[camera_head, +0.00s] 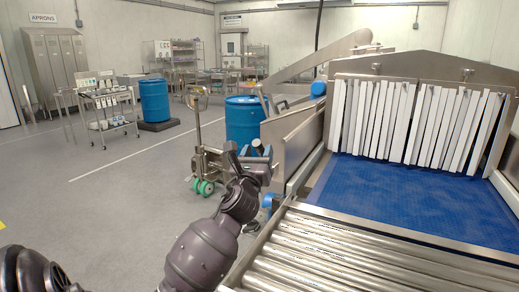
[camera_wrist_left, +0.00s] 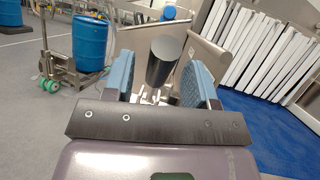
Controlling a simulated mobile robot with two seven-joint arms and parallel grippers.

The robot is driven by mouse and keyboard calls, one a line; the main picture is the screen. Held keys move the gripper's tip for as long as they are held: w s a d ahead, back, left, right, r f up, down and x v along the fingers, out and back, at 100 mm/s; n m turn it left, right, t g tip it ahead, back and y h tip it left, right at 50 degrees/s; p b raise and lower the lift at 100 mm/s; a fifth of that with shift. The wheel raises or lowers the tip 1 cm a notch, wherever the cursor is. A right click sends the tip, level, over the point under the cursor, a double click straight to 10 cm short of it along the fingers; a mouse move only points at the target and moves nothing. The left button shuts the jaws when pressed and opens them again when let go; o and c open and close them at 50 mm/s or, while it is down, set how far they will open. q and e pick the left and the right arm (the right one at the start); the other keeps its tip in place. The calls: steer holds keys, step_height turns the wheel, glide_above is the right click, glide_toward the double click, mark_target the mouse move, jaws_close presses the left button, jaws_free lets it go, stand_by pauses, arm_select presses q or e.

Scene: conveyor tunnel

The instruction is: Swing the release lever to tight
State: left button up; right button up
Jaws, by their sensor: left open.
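The release lever appears as a dark, round grip (camera_wrist_left: 163,62) in the left wrist view, standing between the two blue-padded fingers. My left gripper (camera_head: 250,151) is at the conveyor's left side frame, around the grip. In the left wrist view the gripper (camera_wrist_left: 163,85) is open, with a gap visible to the finger pads. The lever's lower part and pivot are hidden by the gripper, and no tight marking is readable. My right gripper is not in view.
Steel rollers (camera_head: 330,254) and a blue belt (camera_head: 400,192) lie right of the arm, before a white strip curtain (camera_head: 415,122). A pallet jack (camera_head: 204,165) and blue drum (camera_head: 243,122) stand beyond the gripper. The floor at left is open.

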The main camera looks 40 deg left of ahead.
arm_select(q)
steer(key=shift+x, duration=0.9)
jaws_close()
